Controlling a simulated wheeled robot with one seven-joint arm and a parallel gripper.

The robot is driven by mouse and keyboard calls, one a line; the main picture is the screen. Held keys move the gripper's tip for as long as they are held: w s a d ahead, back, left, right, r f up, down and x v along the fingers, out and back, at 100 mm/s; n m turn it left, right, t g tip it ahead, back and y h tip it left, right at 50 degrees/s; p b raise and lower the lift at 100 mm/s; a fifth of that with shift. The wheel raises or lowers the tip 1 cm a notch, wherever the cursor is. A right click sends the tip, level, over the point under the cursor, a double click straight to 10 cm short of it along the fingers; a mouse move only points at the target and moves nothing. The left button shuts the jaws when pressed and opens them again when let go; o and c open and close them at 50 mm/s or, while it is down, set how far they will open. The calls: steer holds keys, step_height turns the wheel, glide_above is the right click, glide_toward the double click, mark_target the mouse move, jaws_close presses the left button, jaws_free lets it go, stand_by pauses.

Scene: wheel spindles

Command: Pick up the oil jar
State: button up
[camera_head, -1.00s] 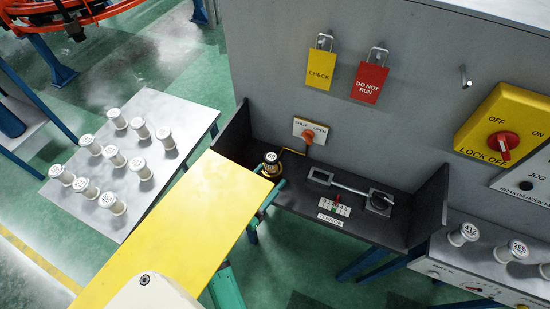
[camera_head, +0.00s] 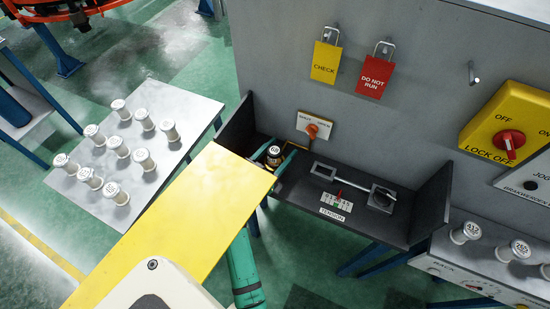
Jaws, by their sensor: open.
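The oil jar (camera_head: 273,155) is a small dark jar with an amber band and a pale round label on its lid. It stands at the left end of the dark shelf (camera_head: 347,182), close to the back wall. My gripper (camera_head: 276,160) shows as teal fingers on both sides of the jar. The fingers look open, and I cannot tell whether either touches the jar. My yellow arm link hides the rest of the gripper and the front left of the shelf.
The shelf has raised side walls. A white table (camera_head: 173,107) with several spools stands left; more spools stand right.

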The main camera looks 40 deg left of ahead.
steer(key=shift+w, duration=0.6)
steer(key=c, duration=0.9)
steer(key=shift+d, duration=0.1)
steer(key=c, duration=0.3)
